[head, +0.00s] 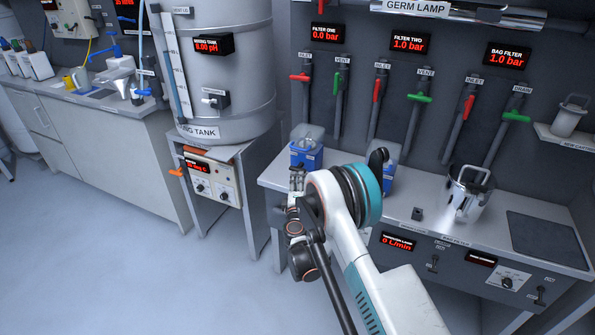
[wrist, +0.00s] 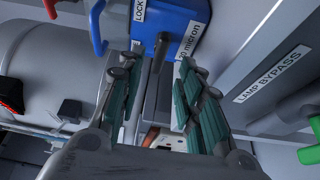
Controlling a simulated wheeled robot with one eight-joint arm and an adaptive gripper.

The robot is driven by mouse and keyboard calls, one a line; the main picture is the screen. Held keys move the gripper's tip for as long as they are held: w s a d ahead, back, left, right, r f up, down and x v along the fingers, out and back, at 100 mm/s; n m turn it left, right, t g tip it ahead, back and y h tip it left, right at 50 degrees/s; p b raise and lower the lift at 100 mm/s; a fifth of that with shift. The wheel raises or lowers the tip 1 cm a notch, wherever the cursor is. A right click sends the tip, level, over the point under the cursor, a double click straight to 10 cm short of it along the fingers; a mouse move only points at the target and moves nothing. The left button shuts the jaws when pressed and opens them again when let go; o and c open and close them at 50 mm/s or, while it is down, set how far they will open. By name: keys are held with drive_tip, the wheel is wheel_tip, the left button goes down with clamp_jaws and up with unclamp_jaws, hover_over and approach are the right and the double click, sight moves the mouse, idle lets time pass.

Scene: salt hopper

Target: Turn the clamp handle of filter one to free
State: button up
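Filter one (head: 306,157) is a blue unit with a clear upper part at the bench's left end, below the display reading "FILTER ONE 0.0 bar" (head: 328,33). In the wrist view a blue filter body (wrist: 180,18) shows at the top, with a "LOCK" label and a "micron" label. A dark bar, seemingly the clamp handle (wrist: 159,54), points from it down between my fingers. My gripper (wrist: 156,80) is open, its green-padded fingers on both sides of the bar; contact is not clear. In the head view my gripper (head: 297,180) is in front of filter one.
Filter two (head: 389,160) is partly hidden behind my arm. Red and green valve handles hang on the wall above; filter one's red inlet handle (head: 300,77) lies crosswise. A steel bag filter (head: 468,193) stands right. The mixing tank (head: 228,75) is left. Floor at left is clear.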

sight(298, 171)
drive_tip(key=w+b, duration=0.2)
drive_tip(key=w, duration=0.6)
drive_tip(key=shift+w+a, duration=0.1)
drive_tip(key=shift+a, duration=0.05)
clamp_jaws()
